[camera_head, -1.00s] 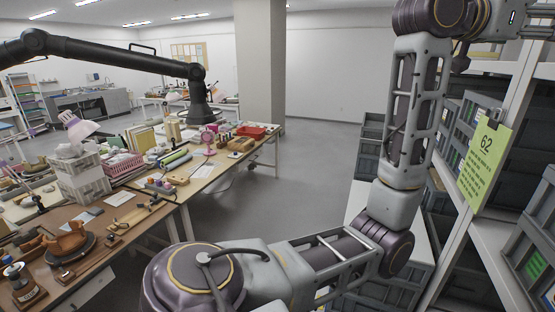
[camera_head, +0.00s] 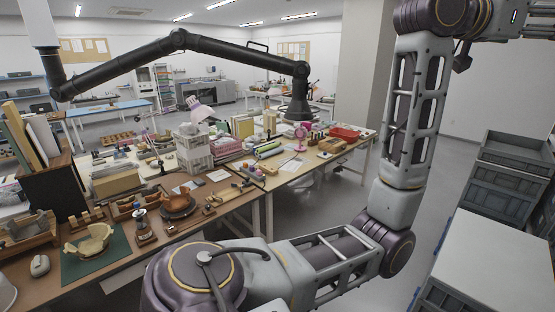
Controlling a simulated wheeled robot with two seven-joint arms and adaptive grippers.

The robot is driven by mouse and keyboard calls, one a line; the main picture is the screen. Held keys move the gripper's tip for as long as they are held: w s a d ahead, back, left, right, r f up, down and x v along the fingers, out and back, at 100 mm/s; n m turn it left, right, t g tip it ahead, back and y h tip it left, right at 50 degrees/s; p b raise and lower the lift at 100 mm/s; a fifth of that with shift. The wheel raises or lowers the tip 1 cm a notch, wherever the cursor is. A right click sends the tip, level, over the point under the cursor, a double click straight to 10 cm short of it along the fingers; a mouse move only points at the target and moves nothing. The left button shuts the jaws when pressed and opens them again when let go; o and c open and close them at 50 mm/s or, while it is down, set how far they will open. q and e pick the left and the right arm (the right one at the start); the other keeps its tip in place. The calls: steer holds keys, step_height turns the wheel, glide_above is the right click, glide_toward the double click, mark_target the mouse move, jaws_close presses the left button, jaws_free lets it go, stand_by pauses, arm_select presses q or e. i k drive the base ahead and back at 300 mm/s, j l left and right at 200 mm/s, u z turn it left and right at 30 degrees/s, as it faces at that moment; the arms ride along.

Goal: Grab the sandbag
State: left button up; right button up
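I cannot make out a sandbag for certain in this view. The wooden workbench (camera_head: 232,208) on the left carries many small things. A brown pottery piece (camera_head: 176,199) rests on a dark round stand there, and a pale broken bowl (camera_head: 92,240) lies on a green mat (camera_head: 112,256). One of my arms rises from the bottom middle to the upper right, and its end runs out of the frame at the top right. Neither of my grippers is in view.
A black jointed extractor arm (camera_head: 220,48) spans above the benches. A white-topped surface (camera_head: 495,262) and stacked grey crates (camera_head: 506,180) stand at the right. Grey floor (camera_head: 310,222) is open between benches and crates, and a pillar (camera_head: 365,75) stands behind.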

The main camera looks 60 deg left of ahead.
mark_target(40, 266)
steer(key=u, duration=4)
steer(key=i+l+z, duration=0.1)
steer(key=i, duration=0.55)
